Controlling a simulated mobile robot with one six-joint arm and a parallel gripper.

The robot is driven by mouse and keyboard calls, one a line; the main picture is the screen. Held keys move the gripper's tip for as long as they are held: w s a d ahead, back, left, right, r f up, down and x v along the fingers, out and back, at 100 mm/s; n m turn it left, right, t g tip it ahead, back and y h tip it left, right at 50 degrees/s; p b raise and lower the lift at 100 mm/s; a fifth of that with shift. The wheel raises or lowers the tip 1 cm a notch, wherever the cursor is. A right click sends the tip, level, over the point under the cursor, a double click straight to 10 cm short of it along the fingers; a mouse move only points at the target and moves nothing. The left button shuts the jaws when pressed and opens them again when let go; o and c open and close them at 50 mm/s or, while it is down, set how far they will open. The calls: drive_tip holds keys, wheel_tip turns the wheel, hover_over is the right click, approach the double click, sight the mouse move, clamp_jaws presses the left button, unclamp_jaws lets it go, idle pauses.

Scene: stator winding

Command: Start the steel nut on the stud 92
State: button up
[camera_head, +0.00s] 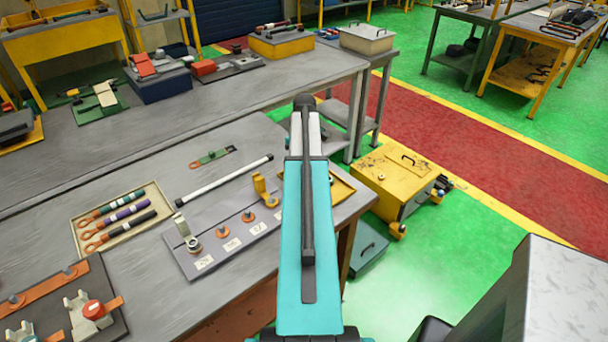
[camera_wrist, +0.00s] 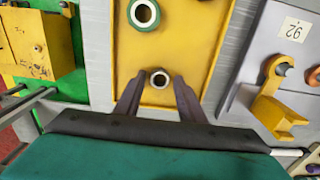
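In the wrist view, a small steel nut (camera_wrist: 160,79) with a dark hole lies on a yellow tray (camera_wrist: 190,18). My gripper (camera_wrist: 157,92) is open and empty above the tray; the nut appears between and just beyond its fingertips. Whether the fingers are level with it, I cannot tell. At right, a grey board (camera_wrist: 250,62) carries the label 92 (camera_wrist: 294,29). Beside it, a yellow clamp piece (camera_wrist: 272,95) has its ring around or beside a stud (camera_wrist: 283,69). In the head view, my arm hides the gripper, the nut and most of the yellow tray (camera_head: 343,188).
A larger green-rimmed nut (camera_wrist: 144,14) lies on the same tray. In the head view, the grey board (camera_head: 215,272) also holds a silver clamp (camera_head: 187,236) and orange-based studs. A white rod (camera_head: 225,181) and a tray of coloured tools (camera_head: 76,225) lie near it.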

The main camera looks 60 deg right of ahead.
drive_tip(key=c, duration=0.8)
wheel_tip(320, 180, up, 9)
drive_tip(key=p, duration=0.5)
idle(0.7)
idle(0.3)
drive_tip(key=w+a+n+b, duration=0.4)
drive_tip(key=w+a, duration=1.5)
drive_tip(key=a, duration=0.4)
drive_tip(key=w+a+f+n+b, duration=0.1)
drive_tip(key=w+a+n+b, duration=0.1)
drive_tip(key=a, duration=1.2)
drive_tip(key=w+a+n+b, duration=0.2)
drive_tip(key=w+a+n, duration=0.1)
drive_tip(key=a, duration=1.2)
drive_tip(key=shift+w+f, duration=0.35)
drive_tip(key=shift+w, duration=0.4)
